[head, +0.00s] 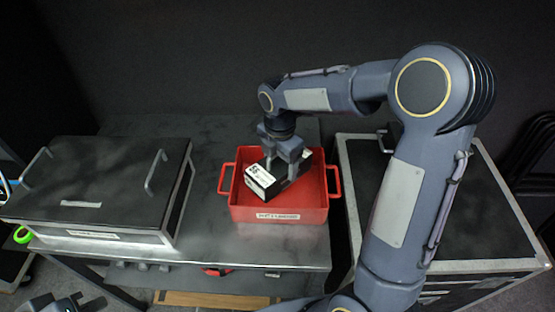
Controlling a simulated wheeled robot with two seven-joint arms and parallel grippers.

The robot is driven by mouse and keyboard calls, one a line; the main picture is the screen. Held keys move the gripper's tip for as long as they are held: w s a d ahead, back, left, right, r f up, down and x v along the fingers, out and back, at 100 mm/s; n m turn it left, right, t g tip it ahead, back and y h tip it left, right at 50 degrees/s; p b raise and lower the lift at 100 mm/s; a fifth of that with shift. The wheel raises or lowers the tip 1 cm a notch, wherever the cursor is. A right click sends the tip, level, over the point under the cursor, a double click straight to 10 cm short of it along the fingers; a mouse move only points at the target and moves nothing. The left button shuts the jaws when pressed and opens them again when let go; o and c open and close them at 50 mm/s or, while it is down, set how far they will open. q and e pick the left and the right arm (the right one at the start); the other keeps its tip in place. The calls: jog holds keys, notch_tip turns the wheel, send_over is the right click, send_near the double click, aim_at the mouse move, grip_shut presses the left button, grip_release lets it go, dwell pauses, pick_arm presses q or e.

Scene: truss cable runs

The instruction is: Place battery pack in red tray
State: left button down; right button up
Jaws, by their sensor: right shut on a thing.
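The battery pack (262,181) is a black box with a white label on top. It sits at a slant inside the red tray (279,214), within its walls; whether it touches the floor of the tray cannot be told. The tray has handles on both sides and a white label on its front. My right gripper (281,170) points down from above and is shut on the battery pack, covering part of it. My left gripper (58,303) shows only partly at the bottom left corner, far from the tray, and its jaws are unclear.
The tray stands on a grey metal table (210,235). A closed black case (95,185) with metal handles sits at the table's left. A black flight case (440,235) with metal edges stands right of the table, partly behind my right arm. A green ring (22,235) shows at far left.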

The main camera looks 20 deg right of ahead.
jog(key=shift+f, duration=3.1)
jog(key=shift+f, duration=0.2)
jog(key=o, duration=1.8)
